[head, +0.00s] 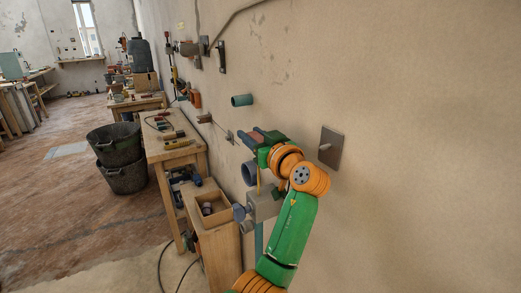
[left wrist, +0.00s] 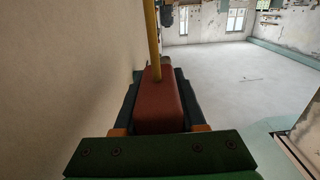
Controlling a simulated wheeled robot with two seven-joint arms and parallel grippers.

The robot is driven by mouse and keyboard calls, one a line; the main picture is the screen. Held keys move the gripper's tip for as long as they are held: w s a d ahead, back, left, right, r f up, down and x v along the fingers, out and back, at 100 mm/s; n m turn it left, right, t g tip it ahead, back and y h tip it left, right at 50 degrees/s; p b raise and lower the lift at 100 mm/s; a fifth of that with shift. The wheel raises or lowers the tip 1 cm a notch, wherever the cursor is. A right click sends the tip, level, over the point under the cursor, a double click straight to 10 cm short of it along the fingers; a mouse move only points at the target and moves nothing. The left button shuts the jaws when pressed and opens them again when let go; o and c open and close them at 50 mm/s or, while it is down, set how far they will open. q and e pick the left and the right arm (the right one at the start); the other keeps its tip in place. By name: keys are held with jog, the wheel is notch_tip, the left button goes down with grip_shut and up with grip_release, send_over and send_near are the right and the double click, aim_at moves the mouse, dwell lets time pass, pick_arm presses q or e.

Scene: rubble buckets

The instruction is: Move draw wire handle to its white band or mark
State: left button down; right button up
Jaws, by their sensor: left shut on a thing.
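My left gripper (head: 256,137) is close to the plaster wall, in the middle of the head view. In the left wrist view it is shut on a red-brown block-shaped handle (left wrist: 159,112), with a dark finger on each side. A yellow rod or line (left wrist: 153,40) runs from the far end of the handle to the top of that view. A short yellow piece (head: 258,181) shows below the gripper in the head view. No white band or mark can be made out. My right gripper is out of view.
A metal plate with a peg (head: 329,149) is on the wall right of my arm. A teal pipe stub (head: 242,100) projects farther along the wall. A grey box (head: 264,206) is below the gripper. Benches (head: 180,150) and black buckets (head: 122,175) stand left.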

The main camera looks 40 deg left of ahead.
pick_arm(q)
notch_tip(320, 180, up, 6)
jog(key=shift+f+p, duration=0.2)
jog(key=shift+p, duration=0.9)
jog(key=shift+r+p, duration=0.3)
jog(key=shift+r, duration=0.4)
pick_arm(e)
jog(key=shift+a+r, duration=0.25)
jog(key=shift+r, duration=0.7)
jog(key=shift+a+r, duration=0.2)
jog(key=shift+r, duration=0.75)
pick_arm(q)
jog(key=shift+c, duration=2.4)
grip_release()
jog(key=shift+f, duration=0.15)
jog(key=b+v, duration=0.3)
jog(key=v, duration=0.3)
jog(key=shift+d, duration=0.2)
jog(key=shift+s+d, duration=0.2)
jog(key=shift+d, duration=0.1)
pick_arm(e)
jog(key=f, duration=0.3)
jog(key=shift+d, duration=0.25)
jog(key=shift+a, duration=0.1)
